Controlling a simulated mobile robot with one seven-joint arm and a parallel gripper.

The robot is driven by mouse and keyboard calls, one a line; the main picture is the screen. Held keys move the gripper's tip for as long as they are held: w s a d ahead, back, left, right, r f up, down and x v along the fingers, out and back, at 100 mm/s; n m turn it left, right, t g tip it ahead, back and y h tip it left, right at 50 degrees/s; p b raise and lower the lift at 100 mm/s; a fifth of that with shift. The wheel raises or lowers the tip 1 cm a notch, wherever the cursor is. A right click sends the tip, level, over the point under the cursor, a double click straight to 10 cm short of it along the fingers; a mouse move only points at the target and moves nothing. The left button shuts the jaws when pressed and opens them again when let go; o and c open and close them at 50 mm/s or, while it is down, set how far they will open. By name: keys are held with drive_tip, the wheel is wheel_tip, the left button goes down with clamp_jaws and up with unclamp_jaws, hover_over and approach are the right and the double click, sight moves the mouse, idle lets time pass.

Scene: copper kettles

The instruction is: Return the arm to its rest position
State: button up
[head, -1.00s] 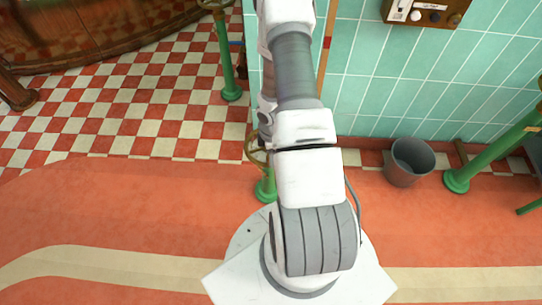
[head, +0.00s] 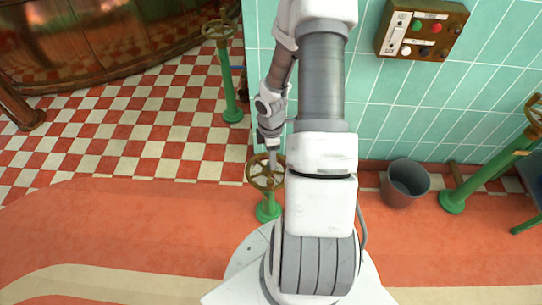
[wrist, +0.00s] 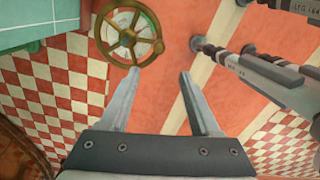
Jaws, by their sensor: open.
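My arm rises from its white base and reaches up along the tiled wall in the head view, its forearm folded back down. My gripper (head: 272,158) hangs at the left of the arm, in front of the brass handwheel (head: 266,172) on a green post. In the wrist view my gripper (wrist: 157,85) shows two fingers wide apart with nothing between them. The handwheel (wrist: 128,33) appears beyond the left fingertip in that view. I cannot tell whether the finger touches it.
A control box (head: 420,28) is on the tiled wall at upper right. A grey bucket (head: 405,183) stands by the wall. Another green valve post (head: 229,85) stands at left, near a copper kettle (head: 110,35). The red floor at left is clear.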

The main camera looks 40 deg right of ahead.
idle(0.4)
drive_tip(key=w+a+r+m+t+h, duration=0.1)
drive_tip(key=a+r+m, duration=0.15)
drive_tip(key=r, duration=0.85)
drive_tip(key=w+a+r+m+t+h, duration=0.1)
drive_tip(key=a+r+m+h, duration=0.15)
drive_tip(key=r, duration=0.85)
drive_tip(key=s+a+r+m+t+y, duration=0.4)
drive_tip(key=s+a+r+m, duration=0.4)
drive_tip(key=s+a+r, duration=0.65)
wheel_tip(320, 180, up, 15)
drive_tip(key=w+d+p, duration=0.1)
drive_tip(key=p, duration=1.2)
drive_tip(key=shift+w+d+r, duration=0.2)
drive_tip(key=shift+w+d, duration=0.05)
drive_tip(key=shift+d, duration=0.1)
drive_tip(key=shift+h, duration=0.25)
